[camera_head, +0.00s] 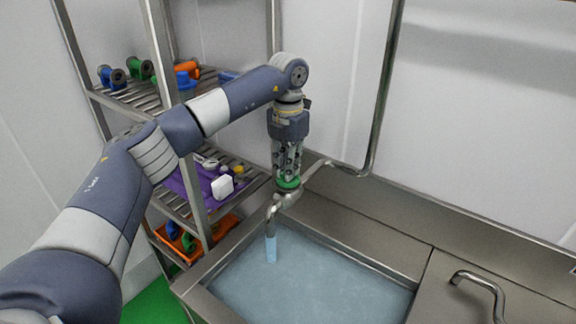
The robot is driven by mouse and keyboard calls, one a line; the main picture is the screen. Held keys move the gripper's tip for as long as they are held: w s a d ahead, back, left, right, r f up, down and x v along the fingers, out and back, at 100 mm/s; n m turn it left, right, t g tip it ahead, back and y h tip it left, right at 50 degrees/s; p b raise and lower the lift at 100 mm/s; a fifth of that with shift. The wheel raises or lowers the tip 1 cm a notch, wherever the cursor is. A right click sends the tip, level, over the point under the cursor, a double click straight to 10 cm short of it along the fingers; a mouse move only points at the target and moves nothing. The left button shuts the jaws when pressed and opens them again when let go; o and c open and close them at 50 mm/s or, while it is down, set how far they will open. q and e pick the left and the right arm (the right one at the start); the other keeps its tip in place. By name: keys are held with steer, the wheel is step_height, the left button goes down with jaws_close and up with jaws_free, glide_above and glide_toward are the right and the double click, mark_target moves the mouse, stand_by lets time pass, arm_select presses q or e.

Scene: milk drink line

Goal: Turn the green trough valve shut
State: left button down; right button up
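The green trough valve (289,184) is a small green handle on the metal tap above the trough, mostly covered from above by my gripper. My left gripper (288,178) points straight down, with its fingertips at the valve. I cannot tell from this side whether the fingers are closed on it. The curved spout (271,215) bends down from the tap, and a pale blue stream of water (270,250) comes out of it. The steel trough (335,242) below holds bluish water. My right gripper is not in view.
A metal shelf rack (195,190) stands behind my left arm, holding coloured fittings, a white item (222,187) and an orange crate (178,246). A wall pipe (380,110) runs behind the tap. Another curved metal pipe (485,281) stands at right.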

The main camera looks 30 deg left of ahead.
arm_select(q)
steer(key=shift+r+m, duration=0.1)
steer(key=shift+m, duration=0.3)
steer(key=m, duration=0.4)
steer(key=shift+m+p, duration=0.35)
steer(key=shift+m, duration=0.05)
steer(key=m, duration=1.2)
steer(key=shift+w+p, duration=0.1)
steer(key=shift+p, duration=0.25)
steer(key=shift+m, duration=0.3)
steer(key=c, duration=1.7)
jaws_free()
steer(key=shift+o, duration=0.2)
step_height(320, 180, up, 12)
